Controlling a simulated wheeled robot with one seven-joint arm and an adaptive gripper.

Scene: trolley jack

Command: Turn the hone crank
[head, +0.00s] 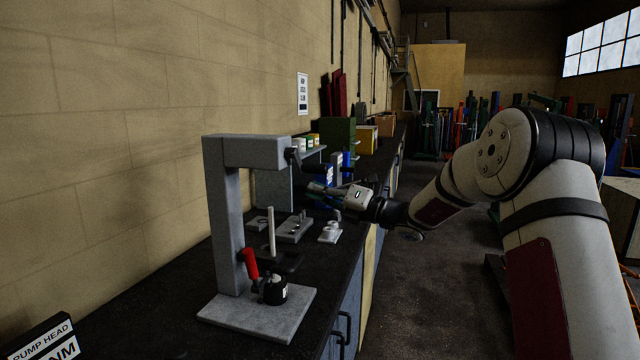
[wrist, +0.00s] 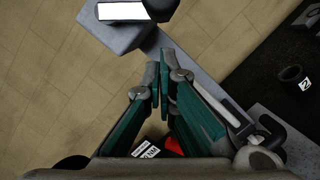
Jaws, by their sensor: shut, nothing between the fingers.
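The hone stand (head: 222,200) is a grey frame with a post and an overhead beam, standing on a grey base plate. A dark crank (head: 293,160) hangs at the right end of the beam. In the wrist view, a dark rounded part (wrist: 162,8), perhaps the crank, shows at the top edge beside the grey beam (wrist: 118,36). My gripper (head: 314,187) is right of and slightly below the crank in the head view, apart from it as far as I can tell. Its teal fingers (wrist: 160,76) are shut and empty.
A red handle (head: 249,264) and a black round part (head: 274,290) sit low on the stand. Small grey fixtures (head: 294,228) stand on the dark bench behind. Blue, green and yellow boxes (head: 367,139) are farther along. The wall is close on the left; the aisle floor is clear.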

